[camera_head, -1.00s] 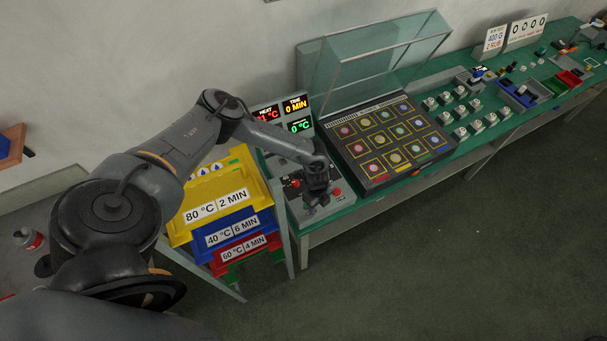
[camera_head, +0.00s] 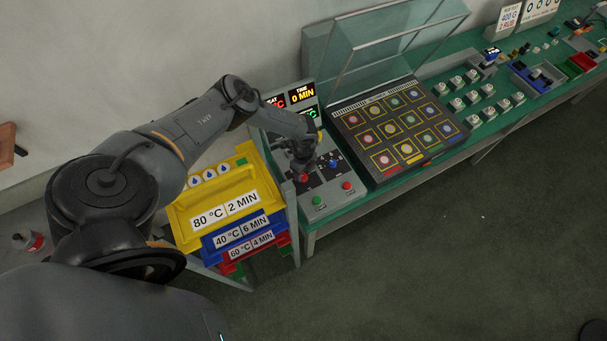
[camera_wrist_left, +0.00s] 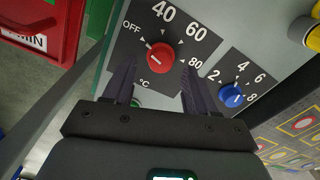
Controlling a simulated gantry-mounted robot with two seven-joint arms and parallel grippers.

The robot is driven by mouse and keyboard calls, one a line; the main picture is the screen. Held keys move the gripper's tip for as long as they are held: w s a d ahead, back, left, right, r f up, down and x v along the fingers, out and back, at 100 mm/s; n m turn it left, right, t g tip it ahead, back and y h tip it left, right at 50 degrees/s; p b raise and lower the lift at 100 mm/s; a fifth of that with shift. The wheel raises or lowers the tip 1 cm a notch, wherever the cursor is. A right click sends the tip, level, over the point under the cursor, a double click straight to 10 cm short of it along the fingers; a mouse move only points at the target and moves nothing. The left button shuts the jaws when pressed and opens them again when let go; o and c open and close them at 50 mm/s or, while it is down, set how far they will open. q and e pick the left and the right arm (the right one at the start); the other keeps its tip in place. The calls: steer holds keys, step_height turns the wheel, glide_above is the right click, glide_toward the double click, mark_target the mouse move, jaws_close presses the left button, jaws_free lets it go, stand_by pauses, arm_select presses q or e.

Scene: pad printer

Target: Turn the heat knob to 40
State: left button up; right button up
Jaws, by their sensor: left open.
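The red heat knob (camera_wrist_left: 162,57) sits on a dark dial plate in the left wrist view, with OFF, 40, 60 and 80 marked around it. Its pointer setting is too small to read surely. The red knob (camera_head: 303,178) also shows in the head view, just below my gripper. My left gripper (camera_wrist_left: 158,75) is open, its fingers spread on the near left and right sides of the red knob; I cannot tell whether they touch it. In the head view my left gripper (camera_head: 302,165) points down over the control panel. My right gripper is not in view.
A blue knob (camera_wrist_left: 231,96) with its own dial sits close to the right finger. A green button (camera_head: 318,200) and a red button (camera_head: 347,186) lie on the panel's front. Stacked yellow, blue and red bins (camera_head: 222,190) stand left. A time display (camera_head: 302,95) reads 0 MIN.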

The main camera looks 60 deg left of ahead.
mark_target(303, 177)
arm_select(q)
steer(key=shift+f, duration=1.35)
steer(key=c, duration=1.1)
steer(key=shift+o, duration=0.2)
